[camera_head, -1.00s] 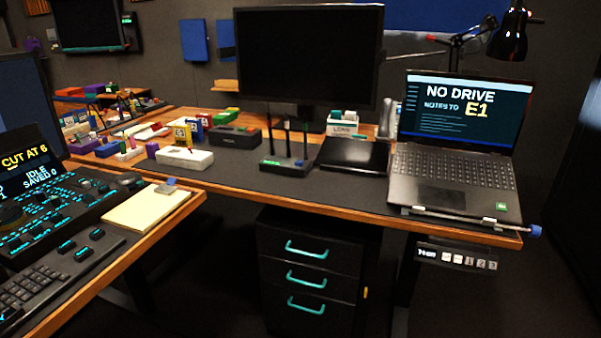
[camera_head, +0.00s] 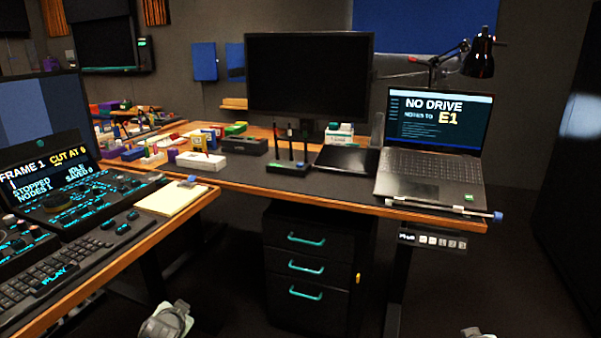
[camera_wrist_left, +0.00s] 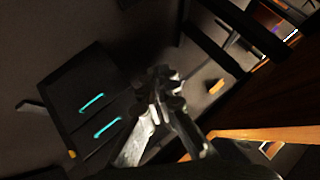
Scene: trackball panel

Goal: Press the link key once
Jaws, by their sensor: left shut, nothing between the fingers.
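No key marked link can be read in these views. A black device with several upright rods (camera_head: 288,167) stands on the far desk, left of the tablet, with a small green-lit mark on its front; its keys are too small to tell. My left gripper (camera_wrist_left: 160,85) is shut and empty in the left wrist view, with dark floor and the drawer unit beyond it. A pale part of my left arm (camera_head: 168,321) shows low in the head view, well in front of the far desk. A sliver of my right arm (camera_head: 478,332) shows at the bottom edge; its gripper is hidden.
A laptop (camera_head: 430,176) stands at the right, a dark monitor (camera_head: 308,75) behind. Small coloured blocks and a white box (camera_head: 201,161) lie left. A near desk with a lit console (camera_head: 60,185) and a notepad (camera_head: 172,198) juts in. A drawer unit (camera_head: 307,235) stands underneath.

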